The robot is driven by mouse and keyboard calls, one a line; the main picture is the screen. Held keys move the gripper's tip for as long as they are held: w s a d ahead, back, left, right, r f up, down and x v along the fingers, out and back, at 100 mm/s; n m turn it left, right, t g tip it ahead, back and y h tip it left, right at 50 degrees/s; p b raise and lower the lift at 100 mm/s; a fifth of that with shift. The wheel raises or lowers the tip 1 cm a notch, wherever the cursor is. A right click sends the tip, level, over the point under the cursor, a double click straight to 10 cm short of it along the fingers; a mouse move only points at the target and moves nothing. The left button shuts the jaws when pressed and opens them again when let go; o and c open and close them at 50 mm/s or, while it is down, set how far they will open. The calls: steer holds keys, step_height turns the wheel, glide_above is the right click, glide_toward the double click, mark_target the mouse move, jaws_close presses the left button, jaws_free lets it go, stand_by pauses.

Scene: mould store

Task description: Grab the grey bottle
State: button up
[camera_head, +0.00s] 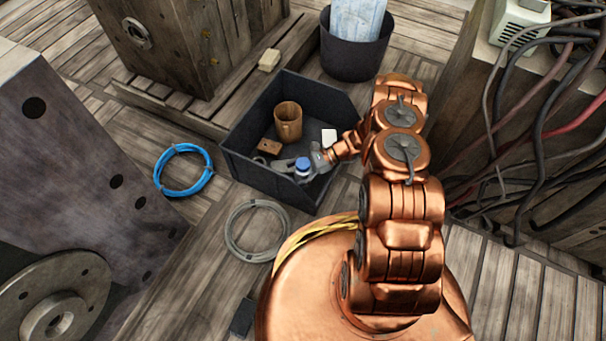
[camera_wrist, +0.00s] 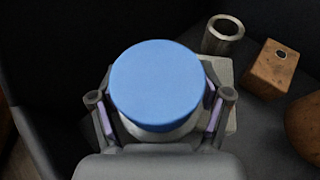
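The grey bottle, seen mostly by its blue cap (camera_head: 303,163), stands in a dark open bin (camera_head: 243,171). In the wrist view the blue cap (camera_wrist: 156,85) fills the middle and hides most of the bottle body. My gripper (camera_head: 305,168) reaches into the bin from the right, at the bottle. In the wrist view my gripper (camera_wrist: 159,118) has one finger on each side of the bottle. The fingers are spread, and a narrow gap seems to show between the pads and the bottle. Contact is not clear.
The bin also holds a brown mug (camera_head: 288,122), a brown block (camera_head: 269,146), a metal ring-like part (camera_wrist: 222,34) and a white item (camera_head: 329,137). A light flat block (camera_wrist: 222,73) lies close by the bottle. Bin walls surround my gripper.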

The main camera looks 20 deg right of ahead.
steer(key=c, duration=1)
steer(key=shift+r, duration=0.1)
steer(key=shift+c, duration=0.2)
